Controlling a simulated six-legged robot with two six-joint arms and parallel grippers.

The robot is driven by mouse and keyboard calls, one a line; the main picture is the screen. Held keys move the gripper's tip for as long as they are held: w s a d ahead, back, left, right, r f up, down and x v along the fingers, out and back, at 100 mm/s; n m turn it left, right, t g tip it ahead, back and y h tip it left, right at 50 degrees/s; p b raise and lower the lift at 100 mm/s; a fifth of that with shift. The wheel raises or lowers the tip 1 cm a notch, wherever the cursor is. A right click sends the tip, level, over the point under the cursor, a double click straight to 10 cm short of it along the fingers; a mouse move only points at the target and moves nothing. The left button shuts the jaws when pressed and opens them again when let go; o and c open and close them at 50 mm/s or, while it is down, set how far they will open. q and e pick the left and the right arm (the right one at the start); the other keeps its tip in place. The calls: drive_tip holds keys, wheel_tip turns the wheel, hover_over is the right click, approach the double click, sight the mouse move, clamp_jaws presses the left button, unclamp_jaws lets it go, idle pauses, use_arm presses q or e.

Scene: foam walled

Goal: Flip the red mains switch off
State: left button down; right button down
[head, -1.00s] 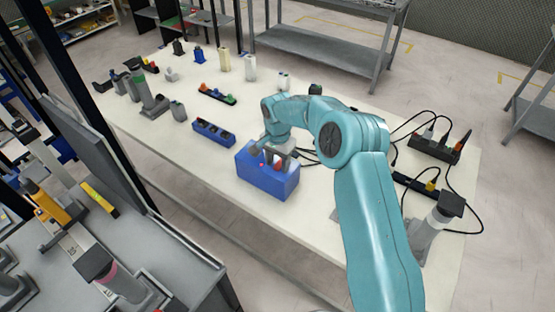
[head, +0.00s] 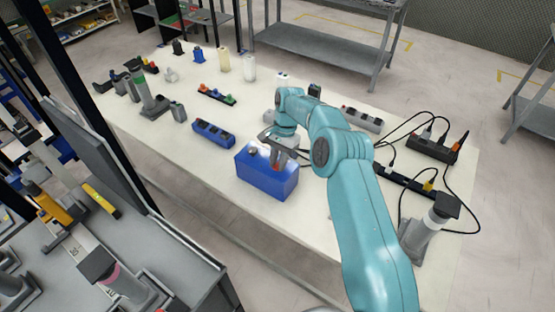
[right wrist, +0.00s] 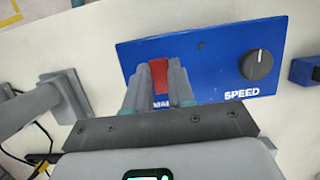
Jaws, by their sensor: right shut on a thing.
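The blue control box (head: 262,184) stands near the front edge of the white table in the head view. Its top face, blue panel (right wrist: 215,65) in the right wrist view, carries the red mains switch (right wrist: 159,76) and a black knob (right wrist: 257,64) labelled SPEED. The label by the switch is partly hidden by my fingers. My right gripper (right wrist: 158,85) has its fingers against both sides of the red switch and is shut on it. In the head view the right gripper (head: 277,160) reaches down onto the box top. My left gripper is not in view.
A blue socket strip (head: 213,134) lies behind the box to the left. Power strips with black cables (head: 405,180) lie on the right of the white table (head: 215,178). A grey clamp-like stand (head: 430,225) is at the right. Bare table lies left of the box.

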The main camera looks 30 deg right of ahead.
drive_tip(key=shift+d+r+y, duration=0.1)
drive_tip(key=shift+y, duration=0.2)
drive_tip(key=c, duration=1)
unclamp_jaws()
drive_tip(key=shift+o, duration=0.2)
